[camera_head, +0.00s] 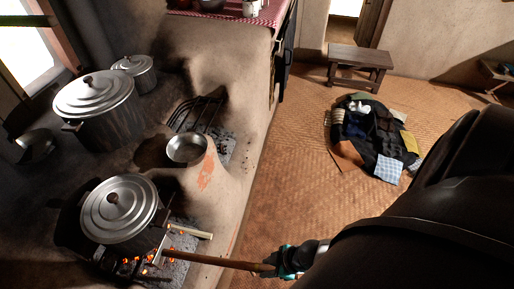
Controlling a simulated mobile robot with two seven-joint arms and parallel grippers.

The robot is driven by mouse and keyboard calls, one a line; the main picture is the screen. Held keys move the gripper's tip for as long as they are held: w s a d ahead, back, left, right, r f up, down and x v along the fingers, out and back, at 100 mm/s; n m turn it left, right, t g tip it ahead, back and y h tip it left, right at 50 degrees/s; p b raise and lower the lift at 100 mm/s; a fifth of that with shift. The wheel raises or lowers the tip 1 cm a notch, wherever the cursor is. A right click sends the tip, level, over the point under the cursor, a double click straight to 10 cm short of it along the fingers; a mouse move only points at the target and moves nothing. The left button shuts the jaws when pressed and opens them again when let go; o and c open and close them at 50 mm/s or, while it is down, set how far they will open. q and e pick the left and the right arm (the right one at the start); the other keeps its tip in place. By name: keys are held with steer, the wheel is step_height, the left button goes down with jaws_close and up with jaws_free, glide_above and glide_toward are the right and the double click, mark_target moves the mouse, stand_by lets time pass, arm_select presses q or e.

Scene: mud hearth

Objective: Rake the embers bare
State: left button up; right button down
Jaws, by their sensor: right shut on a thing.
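Glowing embers (128,266) lie in the fire opening at the bottom left, below a large lidded pot (119,209). A rake with a brown wooden handle (215,262) reaches over the hearth edge into the embers. Its head (160,249) is among them, beside a pale stick of wood (190,231). My right gripper (273,263) is shut on the handle's near end, to the right of the hearth. The pot hides part of the embers. My left gripper is not in view.
The mud hearth (225,205) also bears a small metal pan (186,148), a grate (197,113) and lidded pots (97,95) at the left. A patchwork cloth (376,138) lies on the woven floor near a wooden bench (358,60).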

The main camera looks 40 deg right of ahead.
steer(key=s+d+b, duration=0.1)
steer(key=s+d, duration=0.7)
steer(key=s, duration=0.2)
stand_by(0.3)
steer(key=shift+s+r, duration=0.1)
